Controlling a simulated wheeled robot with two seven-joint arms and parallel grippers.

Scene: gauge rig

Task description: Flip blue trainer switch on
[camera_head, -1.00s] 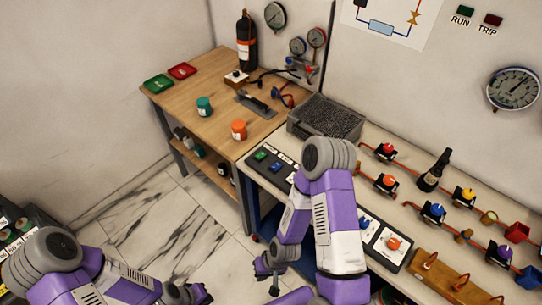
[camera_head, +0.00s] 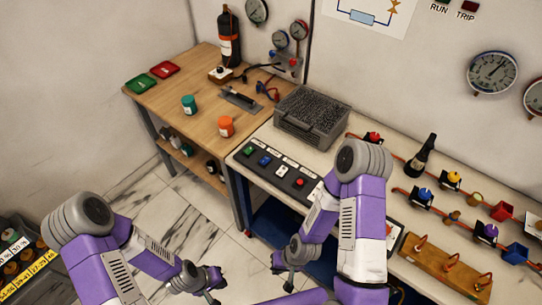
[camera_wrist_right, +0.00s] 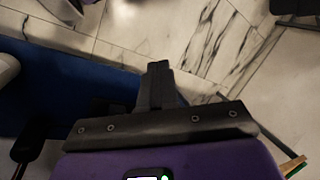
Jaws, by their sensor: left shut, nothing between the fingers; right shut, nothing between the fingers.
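The black control panel (camera_head: 240,157) lies along the near-left edge of the white bench. A small blue switch (camera_head: 265,160) sits on it, between a green one (camera_head: 249,150) and a white one (camera_head: 282,170). It is too small to tell its position. My left gripper (camera_head: 214,286) is shut and empty, low over the floor in front of the bench. My right gripper (camera_head: 279,266) is shut and empty, below the bench top near its front. In the right wrist view, its closed fingers (camera_wrist_right: 158,82) point over the floor, touching nothing.
A grey mesh-topped box (camera_head: 312,115) stands behind the panel. A wooden table (camera_head: 165,95) adjoins at left. Marble floor (camera_head: 190,215) is open in front.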

